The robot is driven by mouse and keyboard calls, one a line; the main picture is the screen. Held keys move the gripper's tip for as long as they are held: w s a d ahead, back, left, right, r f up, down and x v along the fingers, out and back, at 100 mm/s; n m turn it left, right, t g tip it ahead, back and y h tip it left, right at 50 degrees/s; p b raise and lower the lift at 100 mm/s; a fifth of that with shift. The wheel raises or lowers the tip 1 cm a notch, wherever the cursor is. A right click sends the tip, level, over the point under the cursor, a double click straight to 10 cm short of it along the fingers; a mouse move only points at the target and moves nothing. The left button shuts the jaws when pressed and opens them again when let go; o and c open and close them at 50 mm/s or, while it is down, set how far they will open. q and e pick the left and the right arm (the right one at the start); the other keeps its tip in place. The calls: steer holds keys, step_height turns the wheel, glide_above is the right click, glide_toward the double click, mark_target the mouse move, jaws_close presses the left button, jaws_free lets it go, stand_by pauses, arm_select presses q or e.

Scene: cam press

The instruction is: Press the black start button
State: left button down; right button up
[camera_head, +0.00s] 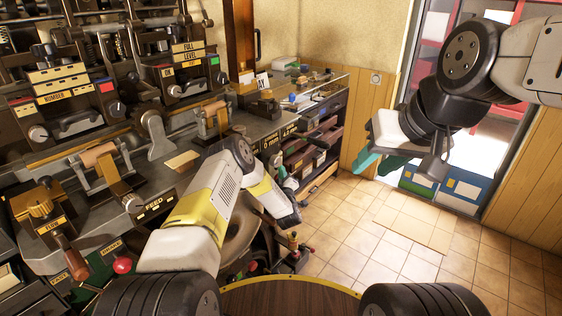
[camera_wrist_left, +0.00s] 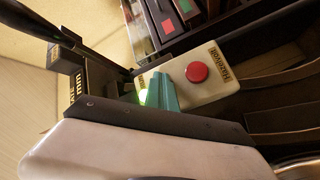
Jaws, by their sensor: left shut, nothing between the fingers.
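A white control box (camera_wrist_left: 205,80) in the left wrist view carries a round red button (camera_wrist_left: 197,72) and dark lettering. No black button can be made out on the box; part of its face is hidden behind my left gripper (camera_wrist_left: 162,92). That gripper's teal fingers are shut and empty, their tips over the box, left of the red button. I cannot tell whether they touch it. In the head view my left arm reaches over the front of the machine, with its gripper small and partly hidden. My right gripper (camera_head: 376,165) is raised over the floor, its teal fingers apart and empty.
The machine bench (camera_head: 180,160) with levers, knobs and signs fills the left. A red ball knob (camera_head: 122,265) stands at its lower front. Drawers (camera_head: 310,150) stand beyond. The tiled floor (camera_head: 400,240) at the right is clear. A bright green glow shows beside the left fingers.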

arm_select(q)
steer(key=shift+s+d, duration=0.55)
steer(key=shift+d, duration=0.1)
steer(key=s+d, duration=0.1)
steer(key=d, duration=0.1)
steer(key=s+d, duration=0.2)
stand_by(0.4)
stand_by(0.4)
